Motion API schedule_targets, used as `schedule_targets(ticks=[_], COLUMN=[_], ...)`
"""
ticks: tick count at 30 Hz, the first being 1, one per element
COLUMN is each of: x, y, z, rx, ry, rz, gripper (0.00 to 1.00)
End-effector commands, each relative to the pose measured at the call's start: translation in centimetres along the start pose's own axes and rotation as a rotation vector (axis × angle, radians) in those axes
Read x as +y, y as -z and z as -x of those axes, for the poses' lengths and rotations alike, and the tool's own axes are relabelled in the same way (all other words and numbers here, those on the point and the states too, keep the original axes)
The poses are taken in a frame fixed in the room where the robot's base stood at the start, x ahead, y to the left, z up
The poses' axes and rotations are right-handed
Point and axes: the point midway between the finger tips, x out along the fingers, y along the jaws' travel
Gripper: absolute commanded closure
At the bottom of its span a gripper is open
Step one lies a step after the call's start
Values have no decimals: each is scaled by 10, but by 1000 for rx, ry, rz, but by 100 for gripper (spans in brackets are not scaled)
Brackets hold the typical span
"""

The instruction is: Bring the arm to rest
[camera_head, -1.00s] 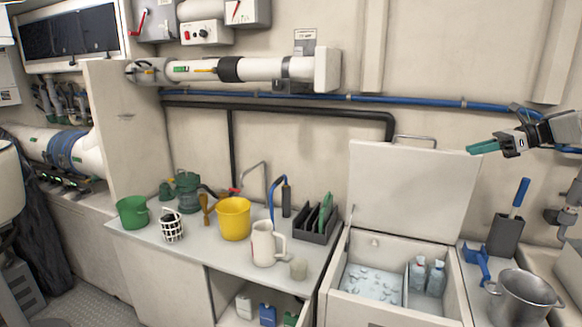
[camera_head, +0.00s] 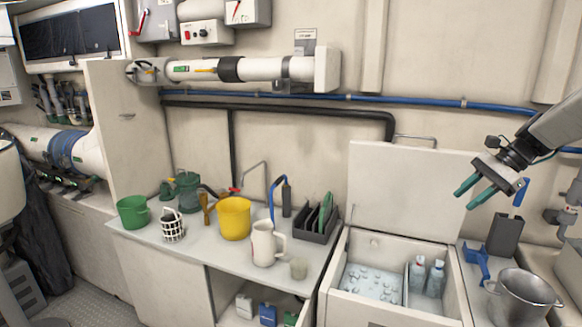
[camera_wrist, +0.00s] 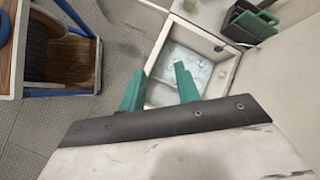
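My gripper (camera_head: 470,192) is at the right of the head view, in the air in front of the raised lid (camera_head: 405,195) of the ice chest. Its two green fingers point down and left. They are apart, with nothing between them. In the wrist view my gripper (camera_wrist: 158,85) also shows open and empty, with the open ice chest (camera_wrist: 205,50) beyond the fingers. Nothing touches the fingers in either view.
The open chest (camera_head: 335,300) holds ice and bottles (camera_head: 436,278). To its right are a metal pot (camera_head: 523,295) and a dark holder (camera_head: 504,235). A yellow bucket (camera_head: 234,218), white jug (camera_head: 264,245) and green bucket (camera_head: 132,212) stand on the counter (camera_head: 190,250).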

Motion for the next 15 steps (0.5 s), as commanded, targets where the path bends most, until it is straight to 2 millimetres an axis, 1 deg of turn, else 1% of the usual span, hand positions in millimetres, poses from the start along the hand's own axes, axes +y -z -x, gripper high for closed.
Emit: schedule_targets(ticks=[1,2,3,5,6,8,9,11,12,14,15], x=[15,25,39,60,75,97,112,135,150,174,188], y=[-25,-37,-52,-74,-88,-108,-120,-138,-149,-163,-172], z=[-6,-10,-15,-23,-28,-35,-39,-45,-50,-56,-60], rx=[36,55,80,115,135,164,182,207,223,246,262], ry=[-45,-74,-112,-168,-206,-260,-296,-347,-380,-429,-459], rz=[78,127,192,288,351,445,505,596,654,739,794], gripper=[67,67,67,67,67,67,67,67,67,67,67])
